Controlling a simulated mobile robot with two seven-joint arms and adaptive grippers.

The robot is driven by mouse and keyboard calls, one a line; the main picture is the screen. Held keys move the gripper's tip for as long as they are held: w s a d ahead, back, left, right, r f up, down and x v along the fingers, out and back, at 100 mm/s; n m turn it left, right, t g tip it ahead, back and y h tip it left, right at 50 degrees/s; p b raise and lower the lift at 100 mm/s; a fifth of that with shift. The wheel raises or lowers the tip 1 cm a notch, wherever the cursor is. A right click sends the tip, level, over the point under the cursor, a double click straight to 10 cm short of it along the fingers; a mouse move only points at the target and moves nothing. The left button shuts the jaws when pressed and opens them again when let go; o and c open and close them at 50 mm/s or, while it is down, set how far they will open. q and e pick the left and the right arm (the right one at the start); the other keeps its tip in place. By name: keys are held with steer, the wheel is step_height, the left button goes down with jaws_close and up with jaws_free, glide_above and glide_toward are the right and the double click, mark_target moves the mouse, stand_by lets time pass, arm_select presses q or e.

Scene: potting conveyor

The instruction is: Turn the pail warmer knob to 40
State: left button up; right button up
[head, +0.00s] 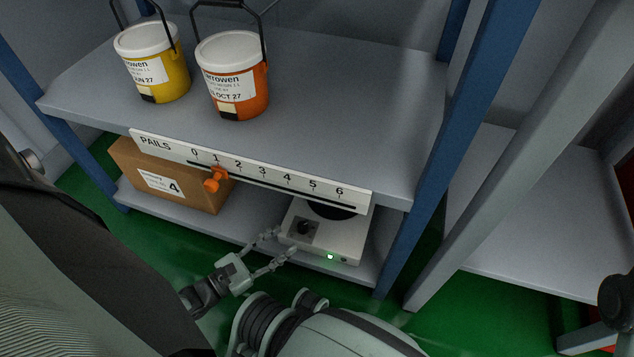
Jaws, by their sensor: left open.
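The pail warmer (338,236) is a white box with a dark round plate on top, on the lower shelf at the centre of the head view. Its black knob (304,228) sits on a dark dial panel on the near left part of the box. The dial marks are too small to read. A green light glows on its front. My left gripper (283,243) is open, its two fingers spread towards the knob, one on each side of the line to it. I cannot tell whether a finger touches the warmer. My right gripper is not in view.
A yellow pail (168,80) and an orange pail (246,103) stand on the upper shelf (340,110). A PAILS scale strip (270,176) with an orange slider (213,180) near 1 runs along its edge. A cardboard box (200,192) sits left of the warmer. A blue post (440,150) stands right.

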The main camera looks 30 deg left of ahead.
mark_target(298, 229)
arm_select(q)
steer(key=x, duration=0.7)
steer(key=shift+w, duration=0.35)
steer(key=shift+c, duration=0.2)
jaws_close()
